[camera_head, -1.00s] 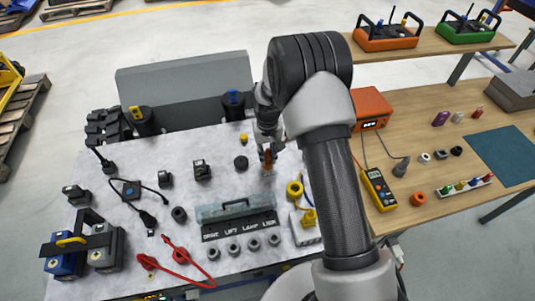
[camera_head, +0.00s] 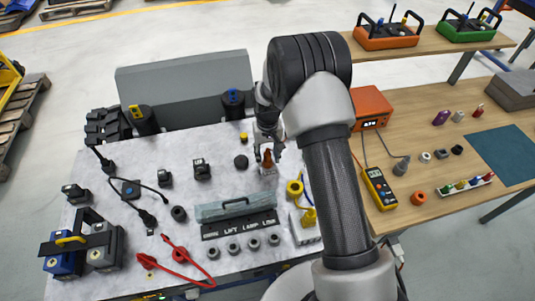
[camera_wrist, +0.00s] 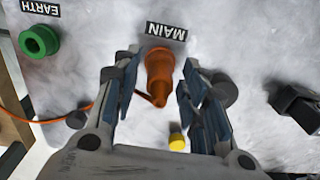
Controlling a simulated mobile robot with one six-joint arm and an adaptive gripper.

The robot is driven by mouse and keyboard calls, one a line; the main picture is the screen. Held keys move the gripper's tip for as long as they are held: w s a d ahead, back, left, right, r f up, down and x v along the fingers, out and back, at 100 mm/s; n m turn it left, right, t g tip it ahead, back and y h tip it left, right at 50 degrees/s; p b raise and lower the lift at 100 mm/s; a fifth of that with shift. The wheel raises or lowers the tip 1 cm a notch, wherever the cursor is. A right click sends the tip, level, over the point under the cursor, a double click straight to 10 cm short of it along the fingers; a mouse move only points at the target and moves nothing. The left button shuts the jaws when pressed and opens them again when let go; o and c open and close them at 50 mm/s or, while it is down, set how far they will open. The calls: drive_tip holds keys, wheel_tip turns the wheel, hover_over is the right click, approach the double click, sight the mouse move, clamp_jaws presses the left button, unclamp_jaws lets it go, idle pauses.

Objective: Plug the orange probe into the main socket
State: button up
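The orange probe (camera_wrist: 159,75) stands upright-looking beside the MAIN label (camera_wrist: 166,31) in the wrist view, with a thin orange lead running off to the left. In the head view the probe (camera_head: 267,157) shows at the right part of the pale panel, below my gripper (camera_head: 268,148). The main socket is hidden under the probe, so I cannot see how deep it sits. My gripper (camera_wrist: 160,66) is open in the wrist view, its fingers on both sides of the probe with gaps between.
A green ring socket (camera_wrist: 38,41) by the EARTH label is at the upper left of the wrist view. A yellow cap (camera_wrist: 177,138) and dark knobs are nearby. A yellow connector (camera_head: 295,188), a grey handled cover (camera_head: 235,207) and red leads (camera_head: 180,255) lie on the panel.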

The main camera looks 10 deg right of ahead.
wheel_tip(320, 180, up, 12)
drive_tip(key=shift+r, duration=0.25)
wheel_tip(320, 180, up, 8)
drive_tip(key=t, duration=0.1)
hover_over(268, 149)
drive_tip(key=s, duration=0.4)
drive_tip(key=s+r+t, duration=0.1)
drive_tip(key=s+r, duration=0.8)
drive_tip(key=s+r+t, duration=0.2)
drive_tip(key=s, duration=1.7)
drive_tip(key=shift+t, duration=0.3)
